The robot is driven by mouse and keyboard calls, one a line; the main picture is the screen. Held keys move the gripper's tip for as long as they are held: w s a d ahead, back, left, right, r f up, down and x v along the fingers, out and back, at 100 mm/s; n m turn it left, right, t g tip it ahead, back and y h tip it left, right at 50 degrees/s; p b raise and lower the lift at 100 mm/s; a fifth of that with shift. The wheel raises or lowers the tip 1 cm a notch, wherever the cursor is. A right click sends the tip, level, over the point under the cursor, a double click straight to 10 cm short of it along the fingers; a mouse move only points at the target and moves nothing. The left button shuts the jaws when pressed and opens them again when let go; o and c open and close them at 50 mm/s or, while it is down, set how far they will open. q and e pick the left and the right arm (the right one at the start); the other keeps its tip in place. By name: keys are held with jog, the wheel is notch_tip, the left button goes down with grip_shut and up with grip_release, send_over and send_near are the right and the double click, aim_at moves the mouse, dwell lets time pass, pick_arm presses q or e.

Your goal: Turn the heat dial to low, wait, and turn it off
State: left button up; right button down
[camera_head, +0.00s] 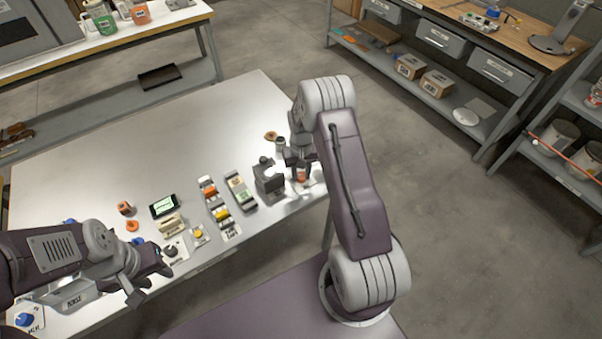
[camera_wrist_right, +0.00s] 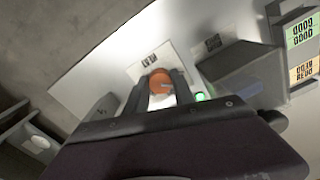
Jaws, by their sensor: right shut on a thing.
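A dark round knob (camera_head: 170,250) sits on a pale labelled plate near the table's front edge, just beyond my left gripper. A blue knob (camera_head: 25,319) sits on a pale plate at the lower left. The labels are too small to tell which is the heat dial. My left gripper (camera_head: 148,283) has its fingers apart and empty, above the front edge and short of the dark knob.
A dark boxy device (camera_head: 268,180) stands just left of my right gripper. The table's (camera_head: 150,150) back half is clear.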

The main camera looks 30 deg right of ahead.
aim_at(301, 176)
jog(key=shift+n, duration=0.7)
jog(key=shift+r, duration=0.1)
jog(key=c, duration=1.1)
grip_release()
jog(key=shift+o, duration=0.2)
notch_tip(301, 176, up, 9)
jog(key=shift+b, duration=0.3)
